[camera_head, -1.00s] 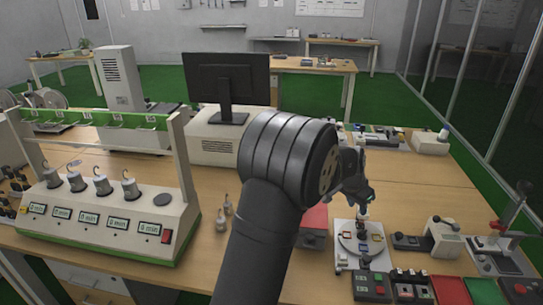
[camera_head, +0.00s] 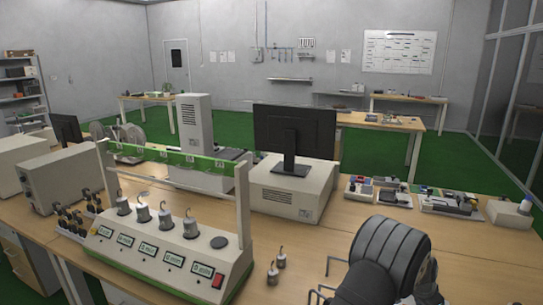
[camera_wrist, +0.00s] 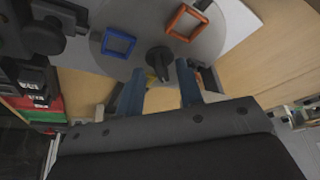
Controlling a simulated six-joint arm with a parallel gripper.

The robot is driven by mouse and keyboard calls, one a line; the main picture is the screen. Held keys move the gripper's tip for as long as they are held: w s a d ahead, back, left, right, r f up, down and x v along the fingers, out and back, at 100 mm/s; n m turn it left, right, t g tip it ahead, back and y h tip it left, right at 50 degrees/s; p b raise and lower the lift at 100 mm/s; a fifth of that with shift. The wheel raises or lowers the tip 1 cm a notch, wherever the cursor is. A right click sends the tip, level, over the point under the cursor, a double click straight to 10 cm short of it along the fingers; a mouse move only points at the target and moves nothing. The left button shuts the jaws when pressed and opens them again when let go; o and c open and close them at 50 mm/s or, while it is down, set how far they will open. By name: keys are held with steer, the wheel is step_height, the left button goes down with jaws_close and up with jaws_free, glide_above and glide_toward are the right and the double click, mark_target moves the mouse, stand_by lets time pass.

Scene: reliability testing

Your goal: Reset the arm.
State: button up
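My arm (camera_head: 385,265) shows at the bottom right of the head view, a dark ribbed joint; my gripper is outside that view. In the wrist view my gripper (camera_wrist: 160,88) has its two blue-grey fingers apart, with nothing held between them. Beyond the fingertips is a round grey disc (camera_wrist: 190,45) with a dark knob (camera_wrist: 158,60) at its middle. A blue square frame (camera_wrist: 118,43) and an orange square frame (camera_wrist: 187,22) lie on the disc. A small yellow piece shows partly behind the fingers.
In the head view a tester with hanging weights (camera_head: 170,250) stands front left. A monitor (camera_head: 294,133) on a beige box (camera_head: 292,190) stands at mid-table. Trays of parts (camera_head: 378,191) lie right. Bare table (camera_head: 335,225) lies between.

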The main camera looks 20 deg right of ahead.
steer(key=shift+d+f, duration=0.15)
steer(key=shift+f, duration=0.2)
steer(key=v, duration=1.8)
steer(key=x, duration=1.8)
steer(key=shift+f, duration=0.15)
steer(key=shift+s+r+n, duration=0.1)
steer(key=shift+r+n, duration=0.1)
steer(key=shift+n, duration=0.3)
steer(key=shift+n+t, duration=0.4)
steer(key=shift+n, duration=0.1)
steer(key=a+r, duration=0.2)
steer(key=r, duration=0.5)
steer(key=a+r+n, duration=0.1)
steer(key=a+r, duration=0.2)
steer(key=r, duration=0.4)
steer(key=shift+s+y, duration=0.3)
steer(key=shift+s, duration=0.15)
